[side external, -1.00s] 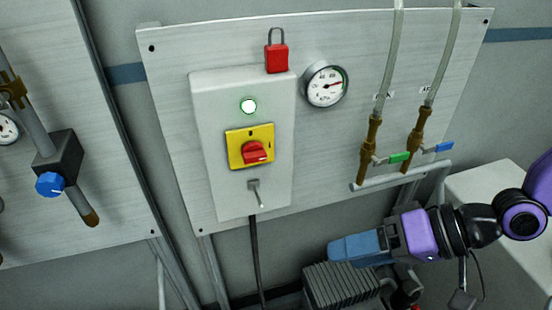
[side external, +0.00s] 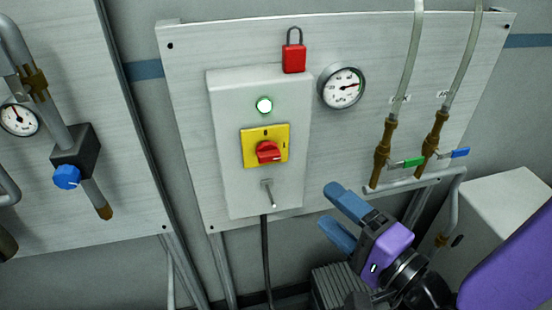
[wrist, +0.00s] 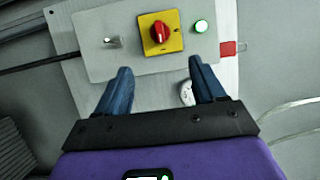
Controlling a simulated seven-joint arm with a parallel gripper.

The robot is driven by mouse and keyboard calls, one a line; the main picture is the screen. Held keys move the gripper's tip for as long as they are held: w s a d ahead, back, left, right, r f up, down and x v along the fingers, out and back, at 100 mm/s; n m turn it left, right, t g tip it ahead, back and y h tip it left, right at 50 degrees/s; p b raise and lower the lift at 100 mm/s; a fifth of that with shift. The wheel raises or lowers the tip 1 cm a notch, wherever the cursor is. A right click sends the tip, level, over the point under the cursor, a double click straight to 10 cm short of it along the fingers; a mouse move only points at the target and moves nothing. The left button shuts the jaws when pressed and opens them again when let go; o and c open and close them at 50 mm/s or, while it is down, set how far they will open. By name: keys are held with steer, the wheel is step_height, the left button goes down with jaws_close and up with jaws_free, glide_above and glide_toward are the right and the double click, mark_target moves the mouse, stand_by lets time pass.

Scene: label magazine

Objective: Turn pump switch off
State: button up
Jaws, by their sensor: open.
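A red rotary knob (side external: 268,152) on a yellow plate (side external: 250,136) sits on a pale control box (side external: 236,185). A metal toggle lever (side external: 270,194) is below it, and a lit green-rimmed lamp (side external: 264,105) above. No label readable here tells which one is the pump switch. My gripper (side external: 330,207) is open and empty, right of and below the toggle, apart from the box. In the wrist view, the knob (wrist: 159,32), toggle (wrist: 113,42) and lamp (wrist: 201,26) lie beyond the open fingers (wrist: 160,66).
Hoses with brass fittings and green (side external: 408,162) and blue (side external: 455,153) valve handles stand further right. A black cable (side external: 266,255) hangs below the box.

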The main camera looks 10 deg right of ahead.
mark_target(274, 159)
steer(key=x, duration=1.5)
steer(key=shift+w, duration=0.15)
steer(key=c, duration=1)
